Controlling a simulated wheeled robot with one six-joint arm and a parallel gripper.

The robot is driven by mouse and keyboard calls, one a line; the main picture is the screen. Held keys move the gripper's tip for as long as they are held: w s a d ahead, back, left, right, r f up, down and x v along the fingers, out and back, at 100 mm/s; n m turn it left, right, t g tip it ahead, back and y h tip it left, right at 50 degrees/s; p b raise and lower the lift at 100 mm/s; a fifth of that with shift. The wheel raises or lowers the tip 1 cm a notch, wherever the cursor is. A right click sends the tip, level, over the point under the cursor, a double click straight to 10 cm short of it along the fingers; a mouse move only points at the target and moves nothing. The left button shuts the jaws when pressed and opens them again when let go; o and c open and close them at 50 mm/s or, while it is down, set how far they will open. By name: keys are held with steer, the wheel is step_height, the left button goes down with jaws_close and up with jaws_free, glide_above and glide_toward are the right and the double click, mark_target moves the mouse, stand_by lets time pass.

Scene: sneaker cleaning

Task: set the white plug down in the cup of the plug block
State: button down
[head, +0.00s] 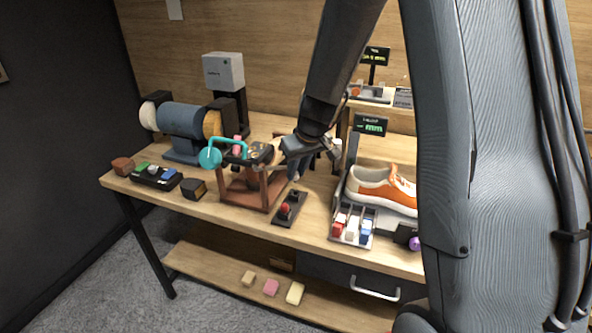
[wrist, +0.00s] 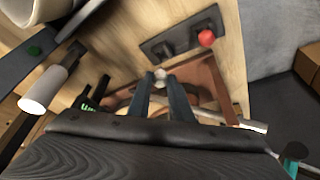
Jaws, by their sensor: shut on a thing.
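My gripper (head: 293,174) points down above the bench in the head view. In the wrist view its two fingers (wrist: 160,84) are shut on the small white plug (wrist: 160,74), which shows as a pale tip between them. The plug block (head: 289,208) is a dark flat base with a red knob and a dark raised part. In the wrist view the plug block (wrist: 182,45) lies past the fingertips, with the red knob at its right and a round dark cup at its left. The plug appears apart from the block. I cannot make the plug out in the head view.
A brown wooden stand (head: 246,192) with a teal handle is close left of the block. A rack with red, white and blue pieces (head: 352,226) and an orange-white sneaker (head: 378,186) are at right. Bare bench (head: 312,215) lies between block and rack.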

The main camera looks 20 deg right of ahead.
steer(key=shift+f+b, duration=1.3)
steer(key=shift+f, duration=0.05)
steer(key=shift+f+b, duration=1.3)
steer(key=shift+b, duration=0.65)
stand_by(1.0)
steer(key=c, duration=1.5)
jaws_free()
steer(key=shift+c, duration=0.2)
steer(key=v, duration=0.7)
steer(key=shift+r, duration=0.35)
steer(key=shift+s, duration=0.15)
steer(key=s+f+m+g, duration=0.1)
steer(key=s+f+g, duration=0.1)
steer(key=s, duration=0.8)
steer(key=s+a+f+m+g+h, duration=0.1)
steer(key=s+f, duration=0.3)
steer(key=s, duration=0.7)
steer(key=shift+s+m+g, duration=0.25)
steer(key=shift+m+g, duration=0.25)
